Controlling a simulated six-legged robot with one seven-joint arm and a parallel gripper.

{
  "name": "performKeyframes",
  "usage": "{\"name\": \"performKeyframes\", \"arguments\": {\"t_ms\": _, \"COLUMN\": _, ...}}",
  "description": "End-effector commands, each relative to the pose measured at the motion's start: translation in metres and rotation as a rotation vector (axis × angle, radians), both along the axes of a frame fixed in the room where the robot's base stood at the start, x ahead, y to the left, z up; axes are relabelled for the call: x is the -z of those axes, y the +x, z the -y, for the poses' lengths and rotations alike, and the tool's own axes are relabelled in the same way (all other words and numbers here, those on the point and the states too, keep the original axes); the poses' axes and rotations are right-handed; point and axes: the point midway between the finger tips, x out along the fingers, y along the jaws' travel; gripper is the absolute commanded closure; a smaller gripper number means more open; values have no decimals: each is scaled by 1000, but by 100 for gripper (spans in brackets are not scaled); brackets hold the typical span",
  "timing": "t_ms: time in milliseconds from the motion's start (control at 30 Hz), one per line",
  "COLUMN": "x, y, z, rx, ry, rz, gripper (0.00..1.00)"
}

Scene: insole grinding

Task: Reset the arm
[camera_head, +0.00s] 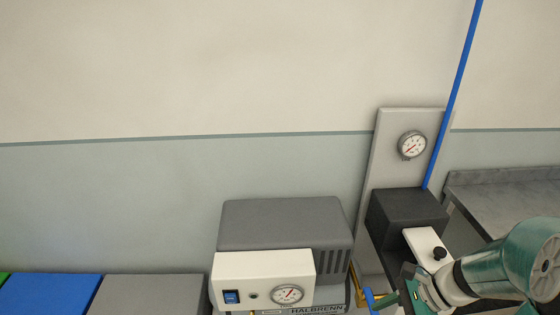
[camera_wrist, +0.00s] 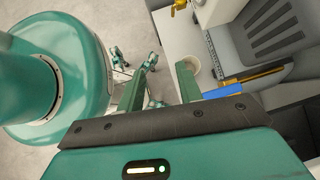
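My gripper (camera_wrist: 166,74) is in the wrist view, with its two green fingers apart and nothing held between them. In the head view my teal and white arm enters at the lower right, and the gripper end is partly cut off by the bottom edge. It is in front of the dark box, to the right of the Halbrenn machine (camera_head: 284,238). The machine has a grey top, a white front panel, a blue switch and a dial.
A wall panel with a gauge (camera_head: 412,145) stands behind a dark box (camera_head: 405,210) with a blue pipe (camera_head: 455,90) rising from it. A metal table (camera_head: 510,195) is at right. Blue (camera_head: 50,294) and grey (camera_head: 150,294) blocks are lower left. A round pale cup (camera_wrist: 193,66) lies beyond my fingers.

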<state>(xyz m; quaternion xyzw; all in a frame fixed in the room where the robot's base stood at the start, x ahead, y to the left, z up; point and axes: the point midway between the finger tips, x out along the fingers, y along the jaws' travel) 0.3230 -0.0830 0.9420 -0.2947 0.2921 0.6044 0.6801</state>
Motion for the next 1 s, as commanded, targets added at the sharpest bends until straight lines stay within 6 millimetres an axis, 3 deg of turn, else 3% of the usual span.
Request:
{"name": "performKeyframes", "arguments": {"t_ms": 200, "x": -44, "y": -7, "z": -31, "rx": -422, "ry": -292, "rz": 225, "gripper": 65}}
{"name": "performKeyframes", "arguments": {"t_ms": 600, "x": -128, "y": -25, "z": -71, "rx": -1140, "ry": -796, "rz": 670, "gripper": 65}}
{"name": "performKeyframes", "arguments": {"t_ms": 800, "x": -161, "y": -33, "z": -82, "rx": -1367, "ry": -981, "rz": 833, "gripper": 65}}
{"name": "performKeyframes", "arguments": {"t_ms": 1000, "x": -168, "y": -35, "z": -84, "rx": -1419, "ry": -1025, "rz": 867, "gripper": 65}}
